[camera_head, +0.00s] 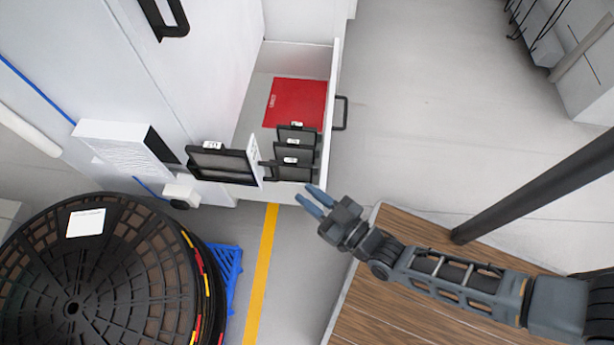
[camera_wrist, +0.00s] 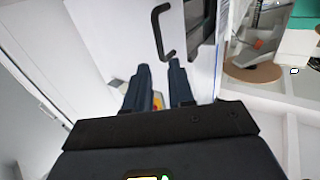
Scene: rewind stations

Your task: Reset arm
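My gripper (camera_head: 313,201) is in the middle of the head view, just outside the front corner of an open drawer, with nothing visible between its fingers. Its two blue-grey fingers are apart. In the wrist view the fingers of my gripper (camera_wrist: 161,92) also stand apart, with a gap between them. My arm (camera_head: 450,280) reaches in from the lower right, over a wooden top.
An open white drawer (camera_head: 336,90) holds a red item (camera_head: 295,104) and several black framed pieces (camera_head: 297,139). A black framed piece (camera_head: 222,163) stands beside it. A large black reel (camera_head: 100,265) is lower left. The wooden top (camera_head: 375,315) lies below my arm.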

